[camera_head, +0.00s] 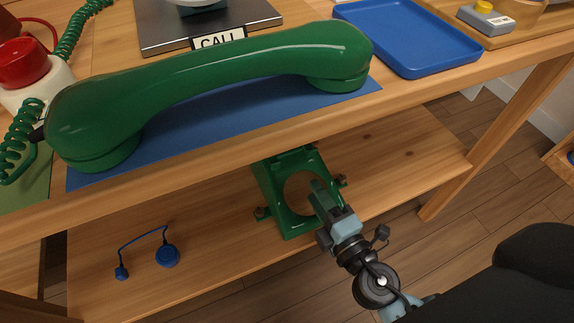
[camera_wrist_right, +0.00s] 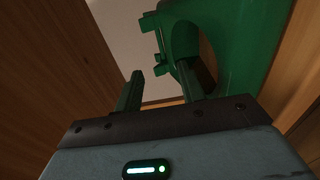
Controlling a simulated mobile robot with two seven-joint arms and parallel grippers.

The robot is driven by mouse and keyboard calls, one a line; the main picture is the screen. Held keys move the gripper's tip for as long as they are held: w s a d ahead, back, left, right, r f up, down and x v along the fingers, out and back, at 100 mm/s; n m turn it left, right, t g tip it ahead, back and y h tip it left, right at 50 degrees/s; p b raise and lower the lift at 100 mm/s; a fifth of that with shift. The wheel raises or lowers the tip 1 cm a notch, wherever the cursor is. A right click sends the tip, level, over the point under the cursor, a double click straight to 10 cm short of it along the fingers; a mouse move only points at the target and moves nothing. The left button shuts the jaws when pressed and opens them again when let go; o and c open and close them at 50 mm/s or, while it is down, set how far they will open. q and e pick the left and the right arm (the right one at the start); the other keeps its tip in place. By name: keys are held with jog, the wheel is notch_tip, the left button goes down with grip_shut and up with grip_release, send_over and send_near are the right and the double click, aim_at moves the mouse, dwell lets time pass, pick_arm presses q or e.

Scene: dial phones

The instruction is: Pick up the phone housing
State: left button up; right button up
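The green phone housing (camera_head: 275,185) rests on the lower wooden shelf, with a large round opening in its face and small dark feet at its sides. My right gripper (camera_head: 318,188) is at the housing, its fingertips over the round opening. In the right wrist view, the gripper (camera_wrist_right: 162,72) has its two fingers apart, with the green housing (camera_wrist_right: 235,45) just beyond and to the right. The right finger overlaps the housing's opening in that view; I cannot tell whether it touches. My left gripper is not in view.
A large green handset (camera_head: 200,88) lies on a blue mat (camera_head: 235,115) on the upper tabletop, whose edge overhangs the shelf. A blue cable piece (camera_head: 167,256) lies on the shelf at left. A blue tray (camera_head: 410,40) and a red-topped object (camera_head: 22,62) stand on the tabletop.

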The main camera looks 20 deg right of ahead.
jog(key=p, duration=0.1)
send_near(291, 155)
jog(key=w, duration=0.2)
jog(key=shift+w+a+r, duration=0.25)
jog(key=shift+w+r, duration=0.05)
jog(key=shift+w, duration=0.05)
jog(key=shift+w+a+f, duration=0.1)
jog(key=shift+w+f, duration=0.05)
jog(key=shift+w, duration=1.45)
jog(key=shift+w+a+f, duration=0.1)
jog(key=shift+w+f, duration=0.05)
jog(key=shift+w, duration=1.45)
grip_shut()
